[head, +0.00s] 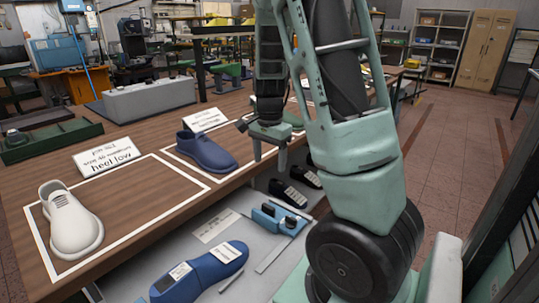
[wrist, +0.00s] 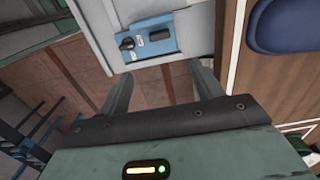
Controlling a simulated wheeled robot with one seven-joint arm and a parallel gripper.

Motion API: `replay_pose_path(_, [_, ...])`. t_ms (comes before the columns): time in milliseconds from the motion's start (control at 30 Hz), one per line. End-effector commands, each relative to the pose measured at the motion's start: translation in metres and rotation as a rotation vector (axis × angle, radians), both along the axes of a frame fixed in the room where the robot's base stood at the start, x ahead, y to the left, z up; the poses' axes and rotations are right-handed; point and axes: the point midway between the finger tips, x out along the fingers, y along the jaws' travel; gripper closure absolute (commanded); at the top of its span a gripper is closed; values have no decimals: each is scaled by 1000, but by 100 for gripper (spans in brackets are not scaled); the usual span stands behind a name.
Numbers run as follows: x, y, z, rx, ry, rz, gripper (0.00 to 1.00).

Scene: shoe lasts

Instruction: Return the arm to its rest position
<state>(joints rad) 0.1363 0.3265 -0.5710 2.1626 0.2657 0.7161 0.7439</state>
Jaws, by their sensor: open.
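My gripper (head: 270,158) hangs at the end of my green arm, beside the front edge of the wooden bench, right of the blue shoe. Its jaws are apart with nothing between them. In the wrist view my gripper (wrist: 163,85) shows two spread fingers over the reddish tiled floor. My arm rises in front of the head camera and hides part of the bench behind it.
The wooden bench (head: 130,143) bears a white shoe (head: 72,222) and a blue shoe (head: 207,151) in white outlines. A lower grey shelf holds a blue last (head: 200,272), dark lasts (head: 288,194) and a blue device (head: 279,218). Open floor (head: 450,150) lies at right.

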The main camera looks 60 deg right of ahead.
Motion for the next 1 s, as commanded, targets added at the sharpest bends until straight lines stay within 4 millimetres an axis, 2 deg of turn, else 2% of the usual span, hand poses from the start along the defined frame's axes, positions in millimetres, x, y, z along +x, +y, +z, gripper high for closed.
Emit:
replay_pose_path(667, [0, 0, 3, 0, 1, 0, 35])
replay_pose_path(733, [2, 6, 3, 4, -1, 22, 35])
replay_pose_path(767, [4, 12, 3, 8, -2, 46, 35])
replay_pose_path(867, [16, 50, 6, 32, -12, 197, 35])
replay_pose_path(967, [26, 114, 11, 64, -28, 451, 35])
replay_pose_path(1000, [27, 144, 13, 76, -34, 573, 35])
